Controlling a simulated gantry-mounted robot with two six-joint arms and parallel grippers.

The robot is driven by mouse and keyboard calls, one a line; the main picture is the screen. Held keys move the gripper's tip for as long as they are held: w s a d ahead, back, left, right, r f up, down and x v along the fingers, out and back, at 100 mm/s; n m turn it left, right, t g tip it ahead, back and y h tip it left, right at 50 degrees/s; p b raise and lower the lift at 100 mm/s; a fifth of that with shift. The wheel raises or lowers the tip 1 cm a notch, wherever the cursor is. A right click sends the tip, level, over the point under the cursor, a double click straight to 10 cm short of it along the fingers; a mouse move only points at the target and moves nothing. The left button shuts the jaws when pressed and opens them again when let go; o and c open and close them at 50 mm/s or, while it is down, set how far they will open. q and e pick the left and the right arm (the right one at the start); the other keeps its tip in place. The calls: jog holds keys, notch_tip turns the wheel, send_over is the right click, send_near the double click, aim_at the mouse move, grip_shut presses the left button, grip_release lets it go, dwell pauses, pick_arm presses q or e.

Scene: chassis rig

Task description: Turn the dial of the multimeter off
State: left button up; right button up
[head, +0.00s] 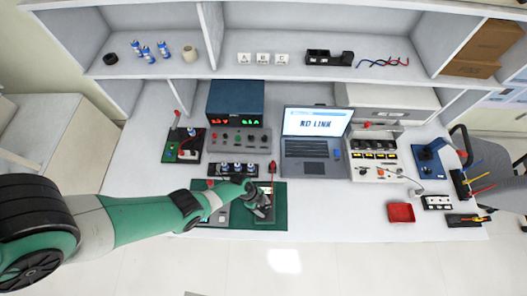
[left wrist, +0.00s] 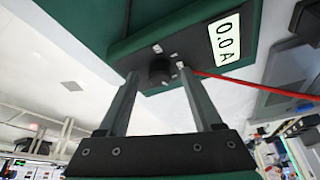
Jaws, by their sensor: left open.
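In the left wrist view the multimeter (left wrist: 190,52) is a dark-faced meter with green sides. Its white display (left wrist: 224,38) reads 0.0 A. Its round black dial (left wrist: 159,71) sits between the tips of my left gripper (left wrist: 157,75), which is open with one finger on each side; I cannot tell whether they touch it. A red lead (left wrist: 260,88) runs from the meter's face to the right. In the head view my left gripper (head: 262,207) is low over the green mat (head: 281,221) and hides much of the meter. My right gripper is not in view.
A laptop (head: 311,148) showing NO LINK stands behind and to the right. A power supply (head: 236,102) and a knob panel (head: 238,140) stand behind the mat. A red tray (head: 400,212) lies to the right; the bench (head: 335,210) between is clear.

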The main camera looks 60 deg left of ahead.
pick_arm(q)
grip_shut()
